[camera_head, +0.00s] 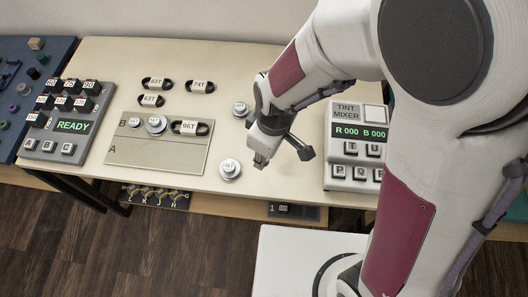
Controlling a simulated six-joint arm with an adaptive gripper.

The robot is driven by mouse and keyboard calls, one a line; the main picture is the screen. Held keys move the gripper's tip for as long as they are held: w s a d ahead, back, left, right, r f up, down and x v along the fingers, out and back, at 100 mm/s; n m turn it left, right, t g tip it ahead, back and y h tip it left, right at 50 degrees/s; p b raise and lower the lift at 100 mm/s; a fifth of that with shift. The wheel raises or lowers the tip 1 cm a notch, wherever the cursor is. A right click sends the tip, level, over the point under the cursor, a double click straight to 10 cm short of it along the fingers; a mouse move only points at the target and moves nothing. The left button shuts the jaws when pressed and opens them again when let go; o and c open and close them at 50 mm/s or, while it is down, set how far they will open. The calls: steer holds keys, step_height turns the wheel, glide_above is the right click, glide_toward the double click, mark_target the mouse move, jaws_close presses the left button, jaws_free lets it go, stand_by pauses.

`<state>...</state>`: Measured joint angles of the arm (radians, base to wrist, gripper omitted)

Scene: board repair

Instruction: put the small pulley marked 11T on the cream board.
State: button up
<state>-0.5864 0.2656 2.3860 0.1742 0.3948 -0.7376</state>
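The cream board (158,161) lies on the table left of centre, marked A and B. Two round silver pulleys sit on it near B: a smaller one (133,122) and a larger one (156,125). A black belt labelled 96T (189,128) is beside them. Off the board, one pulley (230,169) lies right of its front corner. Another pulley (240,109) lies farther back, beside my arm. The pulley markings are too small to read surely, so I cannot tell which is 11T. My gripper (261,162) is low over the table, just right of the front loose pulley; its fingertips are unclear.
Belts 83T (156,84), 74T (200,87) and 63T (150,100) lie behind the board. The TINT MIXER box (352,147) stands right. Table is clear between gripper and mixer.

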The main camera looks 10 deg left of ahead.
mark_target(262, 176)
steer(key=shift+f, duration=4.3)
steer(key=shift+a+f, duration=0.1)
steer(key=shift+f, duration=0.5)
steer(key=o, duration=1.1)
steer(key=shift+c, duration=0.2)
steer(key=shift+r, duration=0.3)
steer(key=shift+r, duration=0.65)
step_height(262, 176, up, 10)
steer(key=d, duration=0.1)
steer(key=shift+s+d, duration=0.2)
steer(key=shift+s, duration=0.05)
steer(key=shift+s, duration=0.1)
